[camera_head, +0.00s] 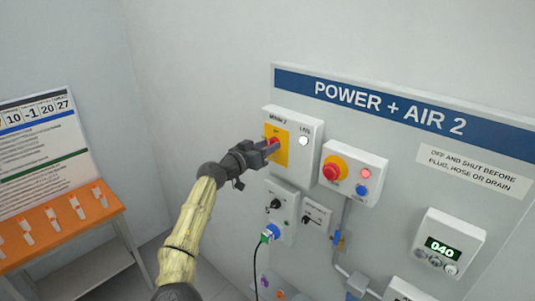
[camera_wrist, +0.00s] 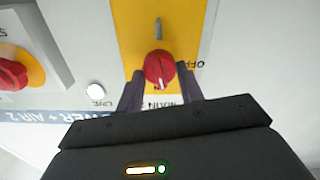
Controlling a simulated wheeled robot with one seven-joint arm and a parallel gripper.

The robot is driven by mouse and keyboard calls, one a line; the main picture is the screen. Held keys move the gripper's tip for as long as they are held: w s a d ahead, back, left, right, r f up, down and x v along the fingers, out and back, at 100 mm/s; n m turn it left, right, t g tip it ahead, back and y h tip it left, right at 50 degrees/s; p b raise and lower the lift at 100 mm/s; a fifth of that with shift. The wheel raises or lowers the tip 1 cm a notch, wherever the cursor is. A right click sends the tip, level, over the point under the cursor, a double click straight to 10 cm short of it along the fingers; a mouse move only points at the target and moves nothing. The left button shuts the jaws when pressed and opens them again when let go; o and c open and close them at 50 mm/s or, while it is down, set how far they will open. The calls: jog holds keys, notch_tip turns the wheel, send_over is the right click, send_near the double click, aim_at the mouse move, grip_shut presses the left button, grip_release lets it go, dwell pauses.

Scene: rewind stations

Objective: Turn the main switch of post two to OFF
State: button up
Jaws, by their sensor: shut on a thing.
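The main switch is a red knob (camera_wrist: 159,67) on a yellow plate (camera_wrist: 180,20) in the wrist view. The plate also shows in the head view (camera_head: 281,156), on the white box headed MAIN 2 under the POWER + AIR 2 banner. My gripper (camera_wrist: 160,88) has one dark finger on each side of the knob and is shut on it; the fingers hide part of its sides. A white mark on the knob points down in the wrist view, towards the MAIN lettering. The OFF lettering (camera_wrist: 186,65) is to the knob's right there. The live lamp (camera_head: 304,141) looks white.
Right of the switch box is a box with a red mushroom button (camera_head: 331,171), a red lamp and a blue button. Below are a socket box with a green plug (camera_head: 266,236) and cable, and pipes. An orange-topped table (camera_head: 60,228) stands left.

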jog(key=shift+w+a+n+b, duration=0.1)
jog(key=shift+n+b, duration=1.65)
jog(key=shift+n, duration=2.15)
jog(key=shift+a+n+b, duration=0.1)
jog(key=shift+n+b, duration=1.65)
jog(key=shift+n, duration=2.15)
jog(key=o, duration=1)
jog(key=shift+f, duration=0.1)
jog(key=shift+f, duration=0.1)
